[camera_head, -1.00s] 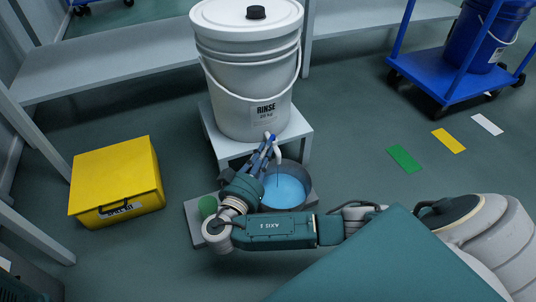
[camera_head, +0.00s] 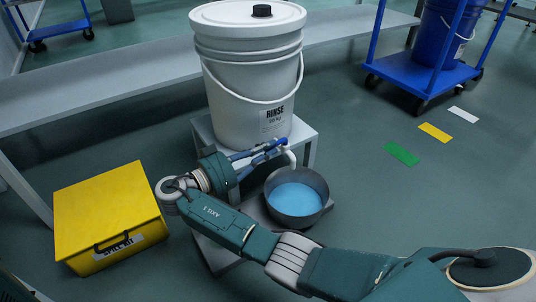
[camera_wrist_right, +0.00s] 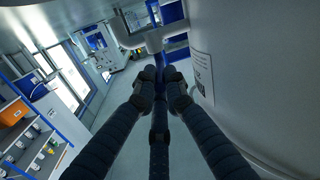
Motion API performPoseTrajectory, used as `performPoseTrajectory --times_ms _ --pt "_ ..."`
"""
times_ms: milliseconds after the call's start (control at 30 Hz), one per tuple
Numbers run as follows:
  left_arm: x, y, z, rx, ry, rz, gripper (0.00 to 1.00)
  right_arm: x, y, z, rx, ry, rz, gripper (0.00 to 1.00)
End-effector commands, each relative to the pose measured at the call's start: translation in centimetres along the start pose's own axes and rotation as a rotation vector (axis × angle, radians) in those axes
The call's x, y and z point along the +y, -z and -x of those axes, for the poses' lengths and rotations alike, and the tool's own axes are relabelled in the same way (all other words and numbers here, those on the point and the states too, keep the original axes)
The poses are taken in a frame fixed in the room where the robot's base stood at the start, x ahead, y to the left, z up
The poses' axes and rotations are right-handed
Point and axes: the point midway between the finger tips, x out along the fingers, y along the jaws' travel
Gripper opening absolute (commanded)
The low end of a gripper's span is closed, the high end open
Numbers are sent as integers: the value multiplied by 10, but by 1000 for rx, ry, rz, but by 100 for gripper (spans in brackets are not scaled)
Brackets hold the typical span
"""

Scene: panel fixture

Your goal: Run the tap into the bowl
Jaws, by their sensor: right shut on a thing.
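The tap (camera_head: 291,157) is a pale spout low on the front of the white RINSE bucket (camera_head: 247,97). In the right wrist view, the pale tap body (camera_wrist_right: 150,40) lies just beyond the fingertips. My right gripper (camera_head: 276,148), also in the wrist view (camera_wrist_right: 160,80), comes from the left and is shut on the tap's blue lever, which the fingers mostly hide. The dark grey bowl (camera_head: 322,186) stands upright below the spout and holds blue liquid (camera_head: 297,197). I cannot clearly make out a stream. My left gripper is not in view.
The bucket stands on a small grey stand (camera_head: 308,135). A yellow spill kit box (camera_head: 105,212) is on the floor at left. A long grey bench (camera_head: 90,90) runs behind. A blue trolley (camera_head: 420,72) stands at upper right. The floor right of the bowl is clear.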

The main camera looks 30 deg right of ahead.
Motion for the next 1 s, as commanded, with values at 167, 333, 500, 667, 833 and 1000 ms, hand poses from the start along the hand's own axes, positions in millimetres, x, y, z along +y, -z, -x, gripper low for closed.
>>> performPoseTrajectory --times_ms 167,333,500,667,833,1000 --pt "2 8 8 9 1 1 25 -1 -2 -1 -15 -63 2 0" --pt "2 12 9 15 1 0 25 -1 -1 -2 -19 -92 2 0" --pt "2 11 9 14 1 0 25 -1 0 -2 -21 -99 0 0" --pt "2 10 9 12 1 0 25 -1 0 -2 -20 -98 0 0" --pt "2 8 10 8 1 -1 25 -1 0 -2 -20 -98 0 22" --pt "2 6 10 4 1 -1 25 -1 0 -2 -20 -98 -1 29"
